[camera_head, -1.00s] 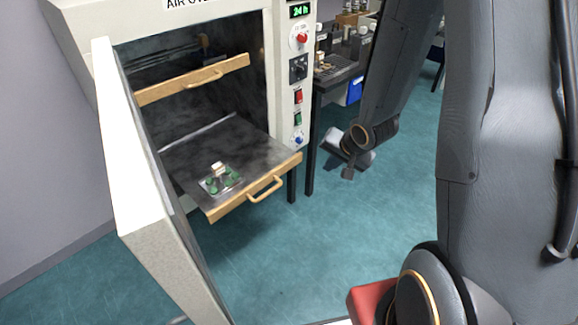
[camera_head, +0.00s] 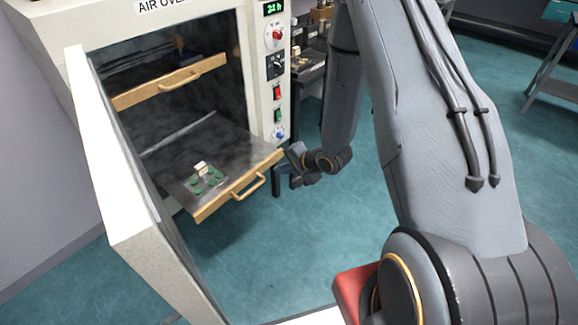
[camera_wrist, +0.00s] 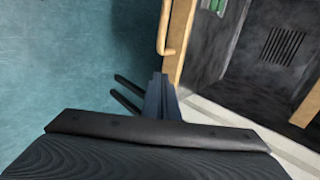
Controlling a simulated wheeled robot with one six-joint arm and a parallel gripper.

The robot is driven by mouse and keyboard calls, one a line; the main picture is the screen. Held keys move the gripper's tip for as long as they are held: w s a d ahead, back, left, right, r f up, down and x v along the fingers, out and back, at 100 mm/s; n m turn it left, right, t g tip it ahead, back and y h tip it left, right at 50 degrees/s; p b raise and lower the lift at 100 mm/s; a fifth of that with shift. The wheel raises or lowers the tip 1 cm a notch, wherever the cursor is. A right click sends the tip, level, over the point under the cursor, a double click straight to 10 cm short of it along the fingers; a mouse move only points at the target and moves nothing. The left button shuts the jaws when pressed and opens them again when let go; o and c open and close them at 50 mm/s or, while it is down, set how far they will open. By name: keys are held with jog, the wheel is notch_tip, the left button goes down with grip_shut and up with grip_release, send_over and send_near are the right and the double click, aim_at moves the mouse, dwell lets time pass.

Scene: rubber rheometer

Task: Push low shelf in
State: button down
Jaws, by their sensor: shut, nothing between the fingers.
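The low shelf (camera_head: 225,137) is a dark metal sheet with a wooden front edge and a wooden handle (camera_head: 248,186). It sticks out of the open air oven (camera_head: 259,70). A small tray with several green pieces and a pale block (camera_head: 203,180) rests on it. My gripper (camera_head: 290,168) is shut and empty, close to the right end of the shelf's front edge; I cannot tell if it touches. In the wrist view the handle (camera_wrist: 165,32) and the wooden front (camera_wrist: 180,45) lie just beyond my gripper.
The upper shelf (camera_head: 170,82) sits further inside the oven. The oven door (camera_head: 105,165) stands open on the left. A control panel (camera_head: 276,80) is on the oven's right front. A dark bench (camera_head: 309,70) stands behind my arm. The floor before the shelf is clear.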

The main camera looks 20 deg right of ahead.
aim_at(264, 166)
jog(key=shift+w+a+f+p, duration=0.15)
jog(key=shift+w+a+p, duration=0.1)
jog(key=shift+w+a, duration=0.35)
jog(key=shift+w+a+f+p, duration=0.2)
jog(key=shift+w+a, duration=0.15)
jog(key=shift+w, duration=0.5)
jog(key=shift+w+a+f+p, duration=0.15)
jog(key=shift+w+a+p, duration=0.1)
jog(key=shift+w+a, duration=0.35)
jog(key=shift+w+d, duration=0.1)
jog(key=shift+w, duration=0.1)
